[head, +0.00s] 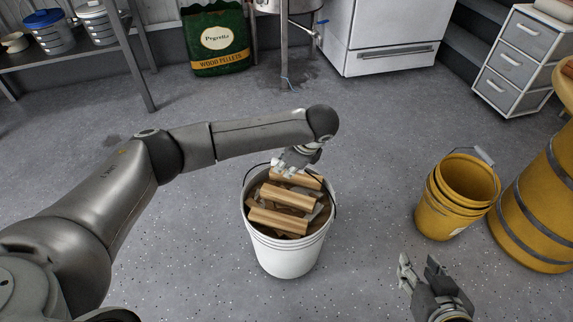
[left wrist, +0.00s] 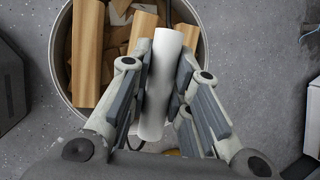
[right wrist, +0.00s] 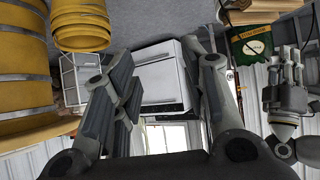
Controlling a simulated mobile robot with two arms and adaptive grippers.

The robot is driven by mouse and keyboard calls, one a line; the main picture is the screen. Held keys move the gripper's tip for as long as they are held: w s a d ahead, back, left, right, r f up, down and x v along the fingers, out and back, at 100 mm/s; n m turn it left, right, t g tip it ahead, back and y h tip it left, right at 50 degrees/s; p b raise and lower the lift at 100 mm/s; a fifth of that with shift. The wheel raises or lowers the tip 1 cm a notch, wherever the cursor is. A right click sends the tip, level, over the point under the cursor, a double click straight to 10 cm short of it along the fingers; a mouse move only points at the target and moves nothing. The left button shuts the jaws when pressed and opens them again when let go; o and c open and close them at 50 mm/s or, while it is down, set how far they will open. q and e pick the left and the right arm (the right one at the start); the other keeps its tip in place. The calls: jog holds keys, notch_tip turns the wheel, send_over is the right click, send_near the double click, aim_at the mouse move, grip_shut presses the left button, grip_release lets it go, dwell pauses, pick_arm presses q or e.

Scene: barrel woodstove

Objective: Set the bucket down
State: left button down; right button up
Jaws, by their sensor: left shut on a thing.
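The white bucket (head: 287,255) is upright in the middle of the head view, filled with split wood pieces (head: 281,194). My left gripper (head: 285,167) is above its far rim. In the left wrist view its fingers are closed around the white handle grip (left wrist: 162,80), with the bucket rim (left wrist: 62,60) and wood below. Whether the bucket's base touches the floor is not clear. My right gripper (head: 421,268) is empty, right of the bucket and apart from it. Its fingers are spread in the right wrist view (right wrist: 168,75).
Nested yellow buckets (head: 437,221) stand on the floor to the right, beside a yellow barrel (head: 536,217). A wood pellet bag (head: 216,45), a white appliance (head: 384,35) and a drawer unit (head: 518,60) are at the back. Grey floor around the white bucket is clear.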

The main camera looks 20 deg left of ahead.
pick_arm(q)
jog(key=shift+w+b, duration=0.2)
jog(key=shift+b, duration=0.1)
jog(key=shift+f+b, duration=0.15)
jog(key=shift+b, duration=0.15)
jog(key=shift+f+b, duration=0.3)
jog(key=shift+b, duration=0.1)
jog(key=shift+f, duration=0.15)
pick_arm(e)
jog(key=w+a+r+t+y, duration=0.2)
jog(key=w+r+t, duration=0.3)
jog(key=r, duration=0.5)
jog(key=shift+a+r+t, duration=0.3)
jog(key=shift+a+t, duration=0.15)
jog(key=shift+t, duration=0.55)
jog(key=shift+f, duration=0.1)
pick_arm(q)
jog(key=shift+d, duration=0.1)
pick_arm(e)
jog(key=shift+s+d+f+g, duration=0.2)
jog(key=shift+f+g, duration=0.35)
jog(key=shift+f, duration=0.25)
jog(key=shift+s+d+f+g, duration=0.15)
jog(key=shift+f+g, duration=0.4)
jog(key=shift+f, duration=0.25)
jog(key=shift+f, duration=0.2)
